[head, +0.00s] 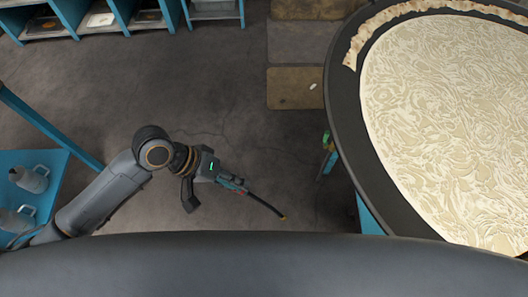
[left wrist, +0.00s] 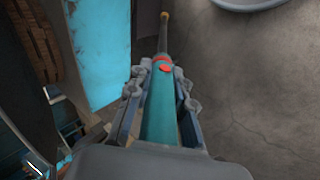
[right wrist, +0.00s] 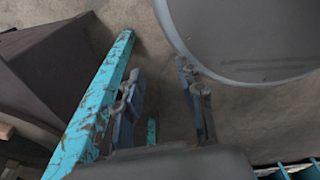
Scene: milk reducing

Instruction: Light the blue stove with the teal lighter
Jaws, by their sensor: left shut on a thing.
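The teal lighter (head: 232,185) has a long dark nozzle with a yellow tip. In the head view it points to the lower right, above the floor and apart from the stove. My left gripper (head: 214,174) is shut on its body. The lighter also shows in the left wrist view (left wrist: 160,112), with a red button. The blue stove (head: 369,217) shows only as a strip below the large dark pan; its burner is hidden. No flame is visible. My right gripper (right wrist: 163,88) is open and empty in the right wrist view; it is not in the head view.
The wide dark pan (head: 343,110), full of creamy milk, fills the right side. A green-topped fitting (head: 326,140) hangs by its left rim. A blue table (head: 50,160) with metal jugs stands at left. Blue shelves (head: 90,27) line the back.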

